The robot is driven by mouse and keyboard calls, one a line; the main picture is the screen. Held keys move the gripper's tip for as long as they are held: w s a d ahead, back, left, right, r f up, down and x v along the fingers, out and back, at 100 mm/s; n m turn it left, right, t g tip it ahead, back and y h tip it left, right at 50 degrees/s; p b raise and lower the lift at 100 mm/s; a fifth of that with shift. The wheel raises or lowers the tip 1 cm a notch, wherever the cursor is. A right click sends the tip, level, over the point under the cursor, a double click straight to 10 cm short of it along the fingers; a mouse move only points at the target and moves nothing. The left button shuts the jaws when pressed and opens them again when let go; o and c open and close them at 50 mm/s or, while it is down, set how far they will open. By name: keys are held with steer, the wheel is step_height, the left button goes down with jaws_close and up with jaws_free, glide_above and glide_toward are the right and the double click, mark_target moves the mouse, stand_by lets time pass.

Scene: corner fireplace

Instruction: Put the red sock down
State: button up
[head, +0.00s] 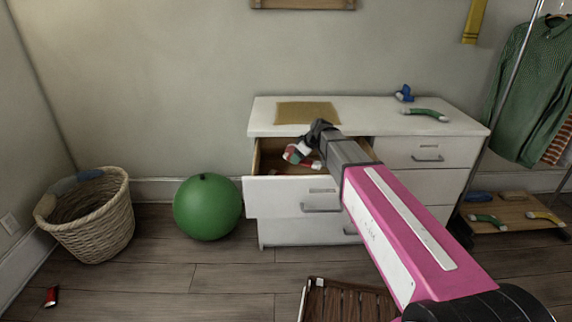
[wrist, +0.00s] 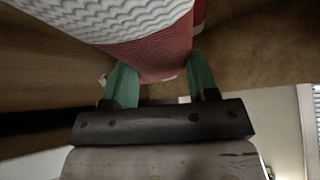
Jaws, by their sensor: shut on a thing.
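My gripper (head: 306,147) is at the opened top left drawer (head: 280,191) of the white dresser. It is shut on the red sock (head: 291,153), which has a white knit part. In the wrist view the sock (wrist: 165,55) sits between the two green fingertips (wrist: 160,82), with its white ribbed part (wrist: 120,18) toward the top. Brown drawer wood shows around it. I cannot tell whether the sock touches the drawer floor. More red and white shows in the drawer (head: 308,164), partly hidden by my gripper.
A tan mat (head: 307,113), a blue sock-like item (head: 404,93) and a green sock (head: 425,114) lie on the dresser top. A wicker basket (head: 95,222) and green ball (head: 207,207) stand left. A red item (head: 52,296) lies on the floor. A clothes rack stands right.

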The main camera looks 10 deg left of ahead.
mark_target(289, 157)
steer(key=a, duration=0.1)
steer(key=w+a+f, duration=0.1)
steer(key=a, duration=0.1)
steer(key=a+f, duration=0.1)
steer(key=shift+w+a+f, duration=0.2)
steer(key=shift+w+f, duration=0.05)
steer(key=shift+w, duration=0.05)
steer(key=a+f, duration=0.1)
steer(key=w+a+f, duration=0.1)
steer(key=a, duration=0.1)
steer(key=shift+w+a+f, duration=0.15)
steer(key=shift+a+f, duration=0.05)
steer(key=shift+f, duration=0.1)
steer(key=shift+f, duration=0.3)
steer(key=o, duration=1)
steer(key=shift+r, duration=0.25)
steer(key=v, duration=1.2)
